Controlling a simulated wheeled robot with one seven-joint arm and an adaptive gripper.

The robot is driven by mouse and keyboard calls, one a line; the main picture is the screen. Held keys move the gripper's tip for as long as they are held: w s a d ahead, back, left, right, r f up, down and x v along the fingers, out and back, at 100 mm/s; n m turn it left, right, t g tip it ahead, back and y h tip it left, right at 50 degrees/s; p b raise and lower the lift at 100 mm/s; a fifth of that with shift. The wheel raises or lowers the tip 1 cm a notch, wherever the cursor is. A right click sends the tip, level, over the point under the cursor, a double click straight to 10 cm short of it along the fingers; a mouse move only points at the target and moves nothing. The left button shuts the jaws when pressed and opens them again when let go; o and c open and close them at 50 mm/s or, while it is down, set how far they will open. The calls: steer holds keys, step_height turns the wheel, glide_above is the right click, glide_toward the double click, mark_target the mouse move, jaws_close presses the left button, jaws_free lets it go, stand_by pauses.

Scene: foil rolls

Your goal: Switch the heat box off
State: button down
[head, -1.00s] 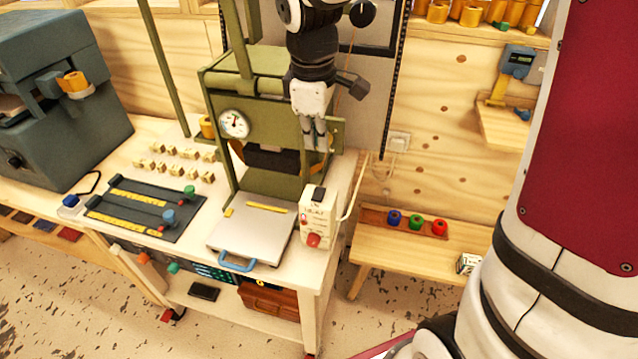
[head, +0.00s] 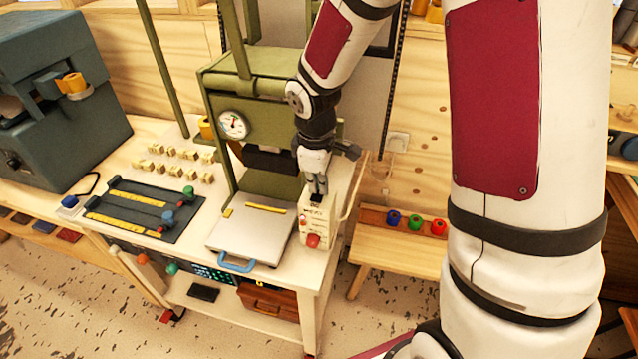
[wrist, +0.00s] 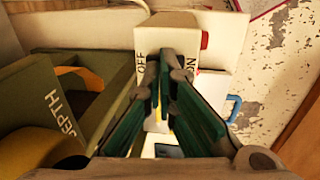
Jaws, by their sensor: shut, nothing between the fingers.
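The heat box (head: 313,228) is a small cream box at the front right corner of the bench, with a red knob (head: 313,241) on its front. A black switch (head: 316,199) shows on its top, partly hidden by my fingers. In the wrist view the box top (wrist: 208,30) carries the words OFF on the left and ON on the right. My gripper (head: 318,191) is shut and empty, pointing down at the switch. In the wrist view its fingertips (wrist: 165,62) lie between the two words and hide the switch. I cannot tell whether they touch it.
The green press (head: 255,110) with a gauge stands just left and behind. A silver plate with a blue handle (head: 236,264) lies left of the box. A low wooden bench (head: 395,249) with coloured rolls stands to the right.

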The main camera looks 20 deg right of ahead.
steer(key=shift+f, duration=0.25)
steer(key=shift+w+d+f, duration=0.15)
steer(key=shift+f, duration=0.2)
stand_by(0.3)
steer(key=shift+s+a+f, duration=0.2)
steer(key=shift+s+a, duration=0.35)
steer(key=shift+s, duration=0.25)
step_height(320, 180, up, 14)
steer(key=p, duration=0.2)
steer(key=shift+s+a+r+p, duration=0.25)
steer(key=shift+s+a+p, duration=0.05)
steer(key=shift+s+a, duration=0.15)
